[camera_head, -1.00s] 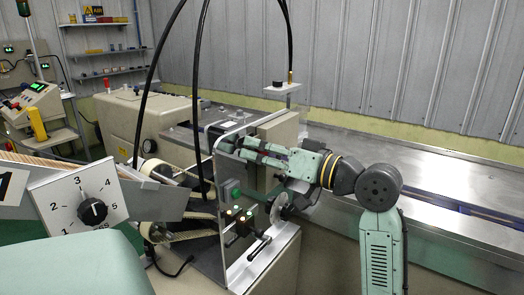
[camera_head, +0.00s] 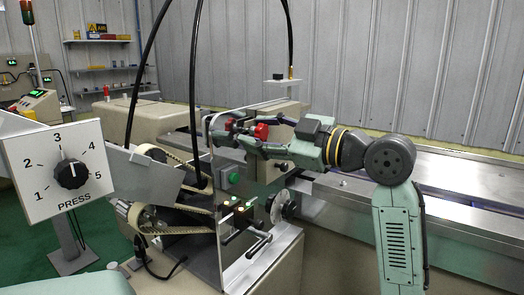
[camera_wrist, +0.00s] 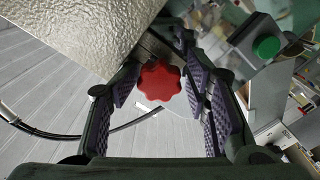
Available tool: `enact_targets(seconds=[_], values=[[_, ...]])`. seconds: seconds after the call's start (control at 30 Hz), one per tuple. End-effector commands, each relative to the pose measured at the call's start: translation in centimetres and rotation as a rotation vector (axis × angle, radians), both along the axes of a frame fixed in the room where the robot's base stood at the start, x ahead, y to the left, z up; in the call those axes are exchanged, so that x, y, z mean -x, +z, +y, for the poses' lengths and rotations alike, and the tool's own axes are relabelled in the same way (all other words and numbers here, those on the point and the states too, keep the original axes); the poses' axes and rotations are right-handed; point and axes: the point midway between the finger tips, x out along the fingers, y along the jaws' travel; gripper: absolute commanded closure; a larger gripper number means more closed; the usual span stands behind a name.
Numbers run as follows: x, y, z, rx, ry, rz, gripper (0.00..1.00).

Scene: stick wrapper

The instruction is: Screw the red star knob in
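The red star knob (camera_wrist: 160,80) shows face-on in the wrist view, with a scalloped rim, between the two fingers of my gripper (camera_wrist: 165,72). The fingers are open on either side of it, with gaps visible. In the head view my gripper (camera_head: 246,138) reaches left to the upright plate of the machine. Red shows between its fingers in the head view (camera_head: 261,131), and a second red part (camera_head: 229,125) shows near the fingertips. I cannot tell which of these is the knob. The knob's threaded part is hidden.
A green button (camera_head: 234,178), small levers (camera_head: 238,205) and a handwheel (camera_head: 281,205) sit below my gripper. Black hoses (camera_head: 194,90) hang at the left. A white PRESS dial panel (camera_head: 62,170) stands at far left. A metal bed (camera_head: 460,205) runs right.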

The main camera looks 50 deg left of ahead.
Motion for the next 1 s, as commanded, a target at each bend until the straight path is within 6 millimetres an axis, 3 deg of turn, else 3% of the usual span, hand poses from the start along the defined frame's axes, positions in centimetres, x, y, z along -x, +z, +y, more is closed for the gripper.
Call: enact_targets(seconds=[0.7,1.0], values=[[-0.04,-0.22,0.03,-0.345,-0.002,-1.091,0.59],[-0.18,0.06,0.06,-0.396,-0.008,-1.252,0.59]])
